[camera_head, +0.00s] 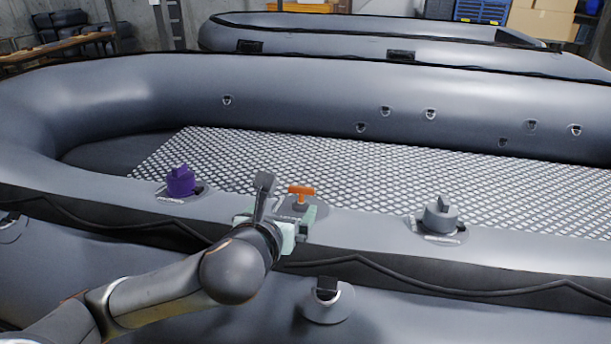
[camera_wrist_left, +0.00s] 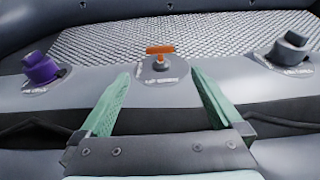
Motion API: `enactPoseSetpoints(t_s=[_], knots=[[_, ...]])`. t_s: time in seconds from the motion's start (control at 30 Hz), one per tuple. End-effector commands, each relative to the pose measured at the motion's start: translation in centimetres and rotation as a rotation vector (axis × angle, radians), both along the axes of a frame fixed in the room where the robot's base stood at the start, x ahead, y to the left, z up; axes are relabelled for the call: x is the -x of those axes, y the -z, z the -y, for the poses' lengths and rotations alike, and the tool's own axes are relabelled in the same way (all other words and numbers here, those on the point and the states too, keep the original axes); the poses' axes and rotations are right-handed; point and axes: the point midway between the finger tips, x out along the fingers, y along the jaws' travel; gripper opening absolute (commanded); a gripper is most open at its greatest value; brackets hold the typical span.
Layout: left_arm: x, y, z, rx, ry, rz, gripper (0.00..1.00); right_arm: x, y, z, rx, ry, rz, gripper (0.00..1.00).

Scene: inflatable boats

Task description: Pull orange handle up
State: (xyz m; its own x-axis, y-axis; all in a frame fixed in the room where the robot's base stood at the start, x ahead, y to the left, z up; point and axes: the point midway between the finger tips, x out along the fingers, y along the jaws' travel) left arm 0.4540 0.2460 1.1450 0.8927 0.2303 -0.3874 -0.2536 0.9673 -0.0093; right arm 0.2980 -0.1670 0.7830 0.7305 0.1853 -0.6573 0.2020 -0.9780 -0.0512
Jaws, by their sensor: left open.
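The orange handle (camera_head: 301,191) is a small T-shaped grip on a round grey base on the near tube of the grey inflatable boat. It also shows in the left wrist view (camera_wrist_left: 160,50), upright and centred beyond the fingertips. My left gripper (camera_head: 290,222) is at the near side of the handle in the head view. In the left wrist view its two green fingers (camera_wrist_left: 160,80) are spread apart with nothing between them. The handle lies ahead of the gap, and I see no contact. My right gripper is in neither view.
A purple valve knob (camera_head: 180,181) stands left of the handle and a grey valve knob (camera_head: 440,214) stands right of it, both on the same tube. A patterned floor (camera_head: 350,170) lies inside the boat. A second boat (camera_head: 400,40) is behind.

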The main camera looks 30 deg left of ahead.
Motion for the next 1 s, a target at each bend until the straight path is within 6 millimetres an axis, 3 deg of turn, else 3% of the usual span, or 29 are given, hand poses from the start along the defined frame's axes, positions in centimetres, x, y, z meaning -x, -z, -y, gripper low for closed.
enactPoseSetpoints(t_s=[0.23, 0.7, 1.0], knots=[[-1.3, 0.5, -0.4, -0.013, 0.001, -0.001, 1.00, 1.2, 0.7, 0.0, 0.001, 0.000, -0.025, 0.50], [-8.9, 3.7, -2.4, -0.010, 0.001, 0.000, 1.00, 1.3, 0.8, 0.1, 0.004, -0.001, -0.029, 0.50], [-11.1, 4.6, -2.9, -0.010, 0.003, 0.001, 1.00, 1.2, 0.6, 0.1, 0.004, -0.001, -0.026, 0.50]])
